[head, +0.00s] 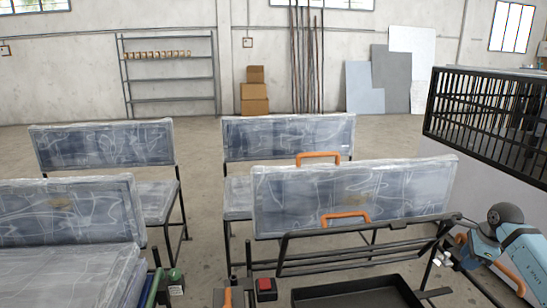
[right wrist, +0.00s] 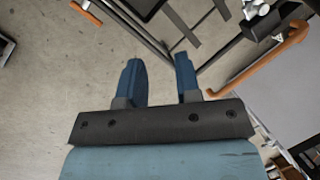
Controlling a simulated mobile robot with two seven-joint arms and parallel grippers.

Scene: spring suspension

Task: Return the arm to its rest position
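My right arm (head: 522,252) comes in at the right edge of the head view, with pale blue links and a dark rounded joint. My right gripper (right wrist: 158,60) shows in the right wrist view with its two blue fingers apart and nothing between them. Bare floor shows behind the fingers. In the head view the gripper end is beside the right end of the black metal frame, partly hard to make out. My left arm and left gripper are not in view.
A wrapped seat back (head: 352,192) with orange handles stands on the frame ahead. A black tray (head: 355,297) and a red button box (head: 265,288) are at the front. An orange curved bar (right wrist: 275,52) is near the right gripper. A black railing (head: 490,120) stands at right.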

